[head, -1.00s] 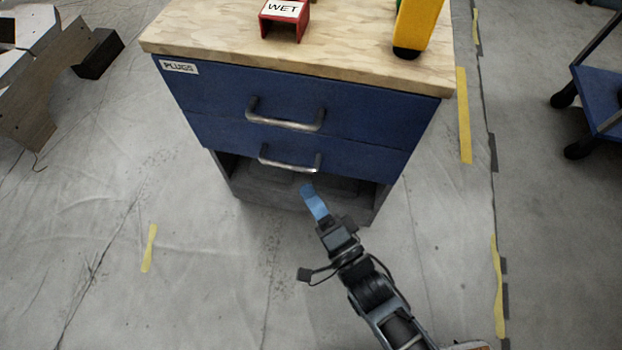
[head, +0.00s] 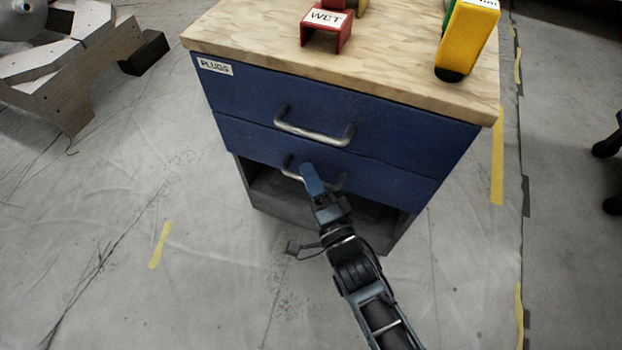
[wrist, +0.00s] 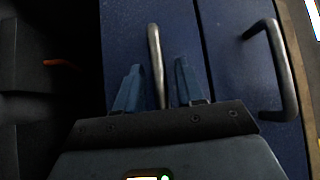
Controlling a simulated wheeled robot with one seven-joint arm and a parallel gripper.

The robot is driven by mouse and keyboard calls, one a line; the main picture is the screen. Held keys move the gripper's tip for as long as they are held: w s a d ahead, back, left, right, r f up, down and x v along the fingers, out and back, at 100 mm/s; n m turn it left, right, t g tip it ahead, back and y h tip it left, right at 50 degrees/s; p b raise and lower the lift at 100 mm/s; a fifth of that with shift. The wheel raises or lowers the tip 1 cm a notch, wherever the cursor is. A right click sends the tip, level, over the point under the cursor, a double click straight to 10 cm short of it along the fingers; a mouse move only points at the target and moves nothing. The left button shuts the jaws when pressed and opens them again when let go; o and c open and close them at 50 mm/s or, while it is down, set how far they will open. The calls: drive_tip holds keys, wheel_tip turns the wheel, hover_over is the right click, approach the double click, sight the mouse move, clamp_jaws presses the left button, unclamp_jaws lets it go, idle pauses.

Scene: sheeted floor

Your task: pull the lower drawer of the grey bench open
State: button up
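The grey bench has a wooden top (head: 260,45) and two blue drawer fronts. The lower drawer (head: 395,187) looks flush with the upper drawer (head: 400,127), so it appears shut. Its metal bar handle (head: 340,181) is partly hidden behind my gripper (head: 309,176) in the head view. In the wrist view, my gripper (wrist: 158,85) is open, with one blue finger on each side of the lower handle (wrist: 154,50). Neither finger clearly touches the bar. The upper handle (wrist: 284,75) is off to the right there.
Below the drawers is an open dark shelf space (head: 280,190). A red WET holder (head: 326,30) and a yellow object (head: 467,40) stand on top.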

drive_tip(key=shift+c, duration=0.4)
clamp_jaws()
drive_tip(key=shift+s, duration=0.1)
